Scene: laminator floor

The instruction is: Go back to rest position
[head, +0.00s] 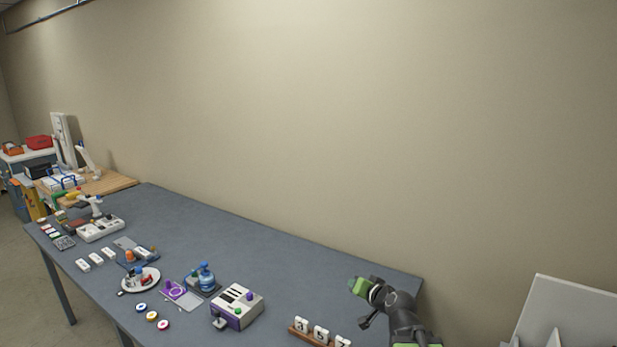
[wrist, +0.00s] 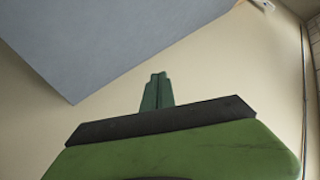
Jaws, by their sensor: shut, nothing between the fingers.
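My gripper (head: 357,287) is at the right end of the long blue-grey table (head: 200,222) in the head view, above its far right corner. Its green fingers point to the left. In the wrist view my gripper (wrist: 157,80) shows dark green fingers together, with nothing between them. Beyond them are the beige wall and the bare corner of the table (wrist: 100,35). My arm folds down toward the lower right of the head view.
A wooden rack with numbered white tags (head: 318,333) stands near my arm. A white and purple device (head: 237,308), a blue bottle (head: 206,277) and a round tray (head: 140,281) are farther left. The table's back right is clear. White panels (head: 565,315) stand at lower right.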

